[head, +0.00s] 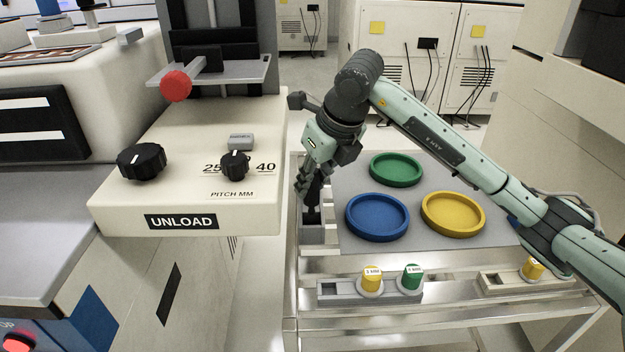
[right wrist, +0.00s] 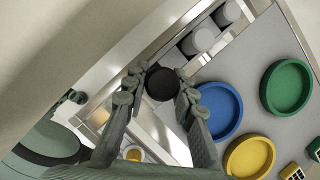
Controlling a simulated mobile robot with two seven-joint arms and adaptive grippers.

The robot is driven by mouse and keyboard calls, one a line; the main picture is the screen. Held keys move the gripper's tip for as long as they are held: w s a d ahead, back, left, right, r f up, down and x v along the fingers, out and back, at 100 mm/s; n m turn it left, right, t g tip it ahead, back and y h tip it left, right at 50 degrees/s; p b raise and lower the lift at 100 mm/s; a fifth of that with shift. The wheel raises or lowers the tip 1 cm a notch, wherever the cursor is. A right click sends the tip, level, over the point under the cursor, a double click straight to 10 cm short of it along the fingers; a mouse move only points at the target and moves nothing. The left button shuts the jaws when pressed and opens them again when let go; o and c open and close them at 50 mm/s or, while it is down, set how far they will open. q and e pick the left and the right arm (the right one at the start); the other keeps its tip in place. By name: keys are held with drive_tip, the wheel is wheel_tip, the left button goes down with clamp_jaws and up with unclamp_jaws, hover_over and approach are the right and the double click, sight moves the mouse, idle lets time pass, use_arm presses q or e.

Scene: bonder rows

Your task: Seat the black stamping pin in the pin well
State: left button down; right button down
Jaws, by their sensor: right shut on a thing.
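My right gripper (head: 308,188) points down over the left side of the metal cart. It is shut on the black stamping pin (head: 313,203), which hangs below the fingers. In the right wrist view the pin's round dark top (right wrist: 162,83) sits between the fingertips of my right gripper (right wrist: 160,92). A grey block (head: 318,236) lies just below the pin in the head view. I cannot tell whether the pin's lower end touches it, and no well opening shows clearly. My left gripper is not in view.
Blue (head: 378,217), green (head: 396,169) and yellow (head: 453,214) round trays stand on a grey mat right of the gripper. Grey cylinders (right wrist: 197,39) stand near the pin. A holder (head: 345,291) with yellow and green knobs is in front. The UNLOAD machine (head: 255,215) borders the left.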

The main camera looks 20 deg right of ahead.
sight(313, 204)
drive_tip(key=shift+f+b, duration=1.25)
drive_tip(key=shift+f, duration=0.25)
drive_tip(key=shift+f+b, duration=0.4)
drive_tip(key=shift+f, duration=0.15)
idle(0.5)
drive_tip(key=shift+f+b, duration=0.85)
drive_tip(key=shift+f, duration=0.1)
drive_tip(key=c, duration=1.2)
unclamp_jaws()
drive_tip(key=shift+o, duration=0.2)
